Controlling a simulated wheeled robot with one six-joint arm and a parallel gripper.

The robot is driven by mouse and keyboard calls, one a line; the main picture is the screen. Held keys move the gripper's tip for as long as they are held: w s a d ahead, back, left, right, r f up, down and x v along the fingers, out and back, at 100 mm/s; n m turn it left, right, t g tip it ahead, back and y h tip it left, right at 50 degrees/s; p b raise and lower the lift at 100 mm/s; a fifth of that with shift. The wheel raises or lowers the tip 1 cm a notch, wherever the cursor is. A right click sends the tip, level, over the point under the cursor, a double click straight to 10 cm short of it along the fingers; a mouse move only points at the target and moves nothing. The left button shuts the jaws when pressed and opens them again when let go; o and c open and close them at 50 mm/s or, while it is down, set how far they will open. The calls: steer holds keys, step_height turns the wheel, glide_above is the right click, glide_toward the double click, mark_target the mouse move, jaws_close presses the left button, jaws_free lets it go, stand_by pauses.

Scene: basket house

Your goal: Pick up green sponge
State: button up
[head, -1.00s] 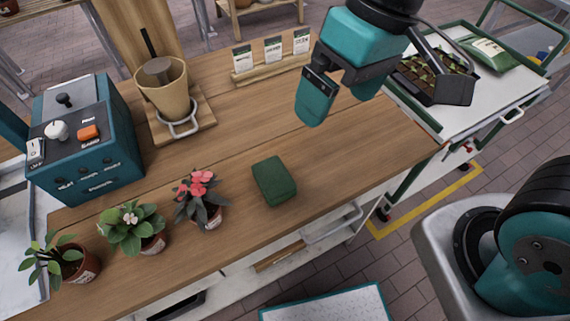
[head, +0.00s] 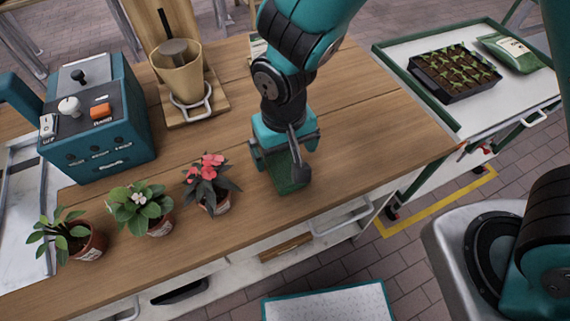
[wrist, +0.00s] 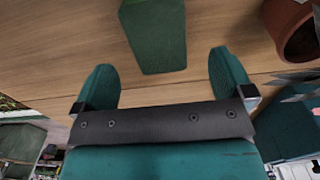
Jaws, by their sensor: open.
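The green sponge (head: 288,178) is a dark green block lying on the wooden table (head: 370,130), to the right of the pink-flowered pot. My gripper (head: 284,165) is over it in the head view and hides part of it. In the wrist view the sponge (wrist: 155,36) lies beyond the fingertips, at the top and between them sideways. The two teal fingers of the gripper (wrist: 160,75) are spread wide with nothing between them. I cannot tell the exact height of the fingers above the table.
Pink-flowered (head: 208,183), white-flowered (head: 140,208) and leafy (head: 70,238) potted plants line the table to the left. A teal machine (head: 97,125) and a beige pot (head: 178,75) stand behind. A trolley with a seedling tray (head: 455,75) is at right. The table right of the sponge is clear.

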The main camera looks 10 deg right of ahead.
mark_target(285, 165)
steer(key=shift+w+d+f+p, duration=0.1)
steer(key=shift+f+p, duration=0.75)
steer(key=shift+f, duration=2.1)
steer(key=shift+c, duration=0.5)
steer(key=c, duration=1)
steer(key=shift+o, duration=0.2)
step_height(285, 165, up, 20)
steer(key=b, duration=0.2)
